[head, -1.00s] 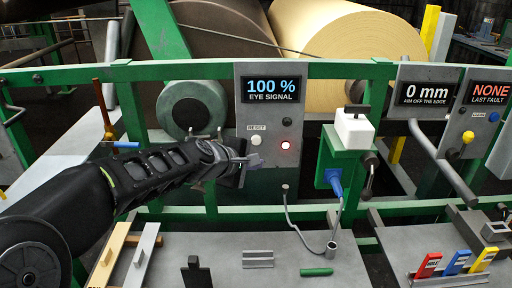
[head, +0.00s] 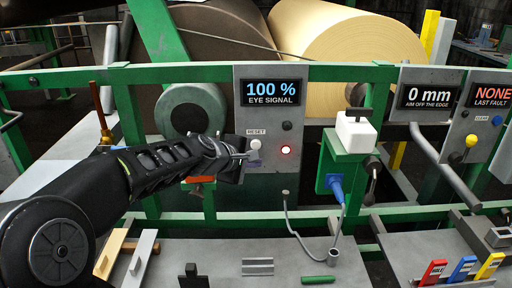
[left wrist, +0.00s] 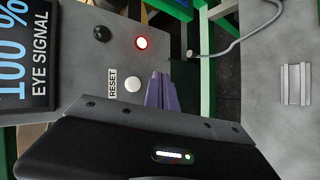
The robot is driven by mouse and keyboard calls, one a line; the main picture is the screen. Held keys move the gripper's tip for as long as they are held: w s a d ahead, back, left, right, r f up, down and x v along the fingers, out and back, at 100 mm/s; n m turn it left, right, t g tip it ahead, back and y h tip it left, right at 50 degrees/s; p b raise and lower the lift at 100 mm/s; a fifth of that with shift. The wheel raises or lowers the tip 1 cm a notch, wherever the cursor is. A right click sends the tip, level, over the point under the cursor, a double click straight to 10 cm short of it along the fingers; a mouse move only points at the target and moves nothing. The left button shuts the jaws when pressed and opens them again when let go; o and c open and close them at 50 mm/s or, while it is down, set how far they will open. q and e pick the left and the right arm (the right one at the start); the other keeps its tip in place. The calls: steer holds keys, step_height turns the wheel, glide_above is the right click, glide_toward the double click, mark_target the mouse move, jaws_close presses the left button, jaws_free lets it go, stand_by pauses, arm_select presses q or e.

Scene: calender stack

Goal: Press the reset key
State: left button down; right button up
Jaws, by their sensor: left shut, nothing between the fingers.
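The reset key is a round white button (head: 255,144) under a RESET label on the grey panel (head: 270,120), below the "100 % EYE SIGNAL" display (head: 272,91). In the left wrist view the white button (left wrist: 132,84) shows beside the label. My left gripper (head: 252,156) is shut and empty, its tips just below the button in the head view. In the left wrist view its purple-grey fingers (left wrist: 161,92) lie beside the button, apart from it in the picture. Whether they touch the panel cannot be told. My right gripper is not in view.
A lit red lamp (head: 286,149) and a dark knob (head: 287,126) sit right of the button. A green bracket with a white box (head: 355,131) stands further right. A grey table (head: 225,262) with small parts lies below.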

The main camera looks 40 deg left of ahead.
arm_select(q)
steer(key=shift+w+a, duration=0.75)
steer(key=shift+w, duration=0.25)
steer(key=shift+w+a, duration=0.75)
steer(key=shift+w, duration=0.25)
stand_by(0.6)
steer(key=shift+w+a, duration=0.25)
steer(key=shift+w, duration=0.05)
steer(key=shift+w+a, duration=0.3)
steer(key=shift+w, duration=0.1)
stand_by(0.7)
steer(key=shift+s+d, duration=0.1)
steer(key=shift+s, duration=0.05)
steer(key=shift+s+d, duration=0.4)
steer(key=shift+s, duration=0.2)
stand_by(0.3)
steer(key=s+d, duration=0.1)
steer(key=s, duration=0.1)
steer(key=s+d, duration=0.2)
stand_by(0.5)
